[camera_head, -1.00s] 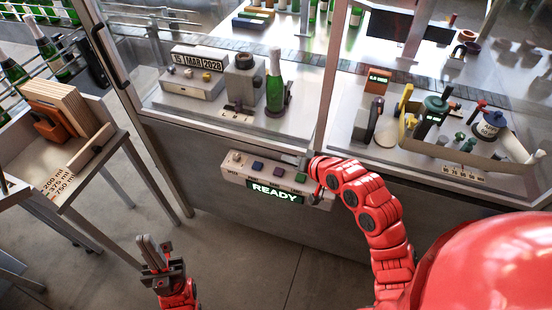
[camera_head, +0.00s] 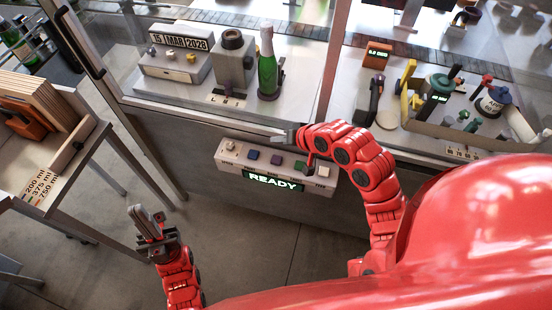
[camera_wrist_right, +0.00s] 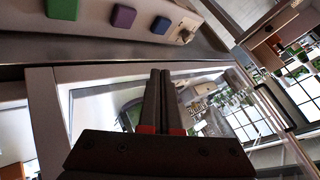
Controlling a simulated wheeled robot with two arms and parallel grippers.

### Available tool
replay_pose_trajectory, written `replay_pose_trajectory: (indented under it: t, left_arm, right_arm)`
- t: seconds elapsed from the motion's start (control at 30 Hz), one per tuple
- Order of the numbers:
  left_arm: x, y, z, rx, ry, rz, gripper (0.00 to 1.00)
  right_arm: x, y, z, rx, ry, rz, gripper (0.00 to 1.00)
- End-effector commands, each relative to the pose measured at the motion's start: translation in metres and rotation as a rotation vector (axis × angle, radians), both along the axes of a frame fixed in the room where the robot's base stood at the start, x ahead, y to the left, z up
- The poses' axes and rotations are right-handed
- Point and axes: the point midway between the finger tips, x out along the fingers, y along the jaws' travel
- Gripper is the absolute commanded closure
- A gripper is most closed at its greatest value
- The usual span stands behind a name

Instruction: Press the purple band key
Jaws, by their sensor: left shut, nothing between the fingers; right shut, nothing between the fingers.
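The key panel (camera_head: 231,165) is a pale box on the front of the machine with a lit READY display (camera_head: 273,182). Its purple key (camera_head: 276,160) sits between a blue key (camera_head: 253,155) and a green key (camera_head: 300,167). The purple key also shows at the top of the right wrist view (camera_wrist_right: 123,17). My right gripper (camera_head: 279,134) is shut and empty, pointing left by the panel's back edge. In the wrist view its fingertips (camera_wrist_right: 160,72) are apart from the keys. My left gripper (camera_head: 136,209) is shut and empty, low at the left over the floor.
A green bottle (camera_head: 267,67) stands on the machine deck behind the panel, beside a grey block unit (camera_head: 235,62) and a date stamp box (camera_head: 178,62). A wooden stand (camera_head: 62,160) is at the left. A glass door post (camera_head: 336,60) rises behind my right arm.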

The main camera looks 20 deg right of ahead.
Motion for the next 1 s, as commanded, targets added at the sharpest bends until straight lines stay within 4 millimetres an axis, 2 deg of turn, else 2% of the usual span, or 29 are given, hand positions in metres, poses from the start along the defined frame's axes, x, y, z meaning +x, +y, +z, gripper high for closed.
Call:
replay_pose_trajectory:
  t: [0.4,0.53,0.7,1.0]
  left_arm:
    - [0.0,0.0,-0.053,0.0,0.0,0.0,1.0]
    - [0.0,0.0,-0.06,0.0,0.0,0.0,1.0]
    - [0.0,0.0,-0.064,0.0,0.0,0.0,1.0]
    - [0.0,0.0,-0.063,0.0,0.0,0.0,1.0]
  right_arm:
    - [-0.001,0.0,-0.06,-0.003,0.002,0.001,1.0]
    - [0.0,0.0,-0.073,0.0,0.002,-0.001,1.0]
    - [0.0,0.0,-0.082,0.001,0.0,-0.001,1.0]
    - [0.0,0.0,-0.081,0.0,-0.001,-0.001,1.0]
